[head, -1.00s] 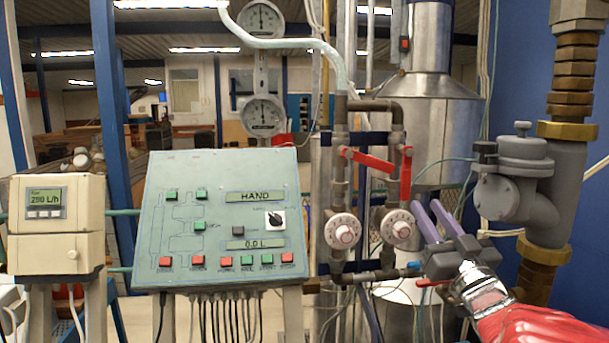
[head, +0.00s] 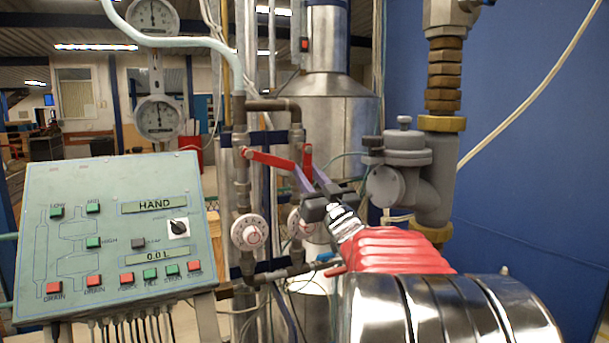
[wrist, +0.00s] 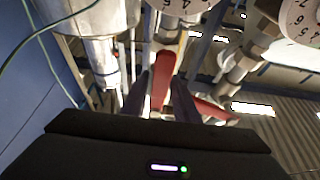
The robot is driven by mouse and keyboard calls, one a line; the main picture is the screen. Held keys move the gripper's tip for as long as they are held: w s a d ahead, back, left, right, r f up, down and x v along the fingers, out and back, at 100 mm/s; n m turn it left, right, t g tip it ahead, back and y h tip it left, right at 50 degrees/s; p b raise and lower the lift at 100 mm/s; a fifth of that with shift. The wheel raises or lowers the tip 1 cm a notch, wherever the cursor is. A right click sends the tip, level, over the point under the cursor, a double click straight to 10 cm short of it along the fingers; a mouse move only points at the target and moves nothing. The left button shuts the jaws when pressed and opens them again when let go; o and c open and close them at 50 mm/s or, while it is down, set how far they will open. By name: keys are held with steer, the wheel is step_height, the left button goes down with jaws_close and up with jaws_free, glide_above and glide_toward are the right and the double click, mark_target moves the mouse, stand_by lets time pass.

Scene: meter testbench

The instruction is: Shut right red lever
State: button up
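The right red lever (head: 307,157) hangs nearly vertical on the right-hand pipe in the head view. The left red lever (head: 270,158) runs slantwise from the left pipe toward it. My gripper (head: 306,173) has its two purple fingers spread at the lower end of the right lever. In the wrist view, the right lever (wrist: 161,82) shows between the two dark fingers (wrist: 161,96), with a gap on its sides. I cannot tell whether a finger touches it. The left lever (wrist: 212,110) appears beyond the right-hand finger there.
White round dials (head: 249,232) sit on the pipes below the levers. The control panel (head: 115,190) stands at left. A grey valve body (head: 405,175) on a thick pipe is close to the right of my arm. A metal tank (head: 338,110) stands behind.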

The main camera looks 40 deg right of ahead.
steer(key=shift+c, duration=0.3)
jaws_close()
stand_by(0.3)
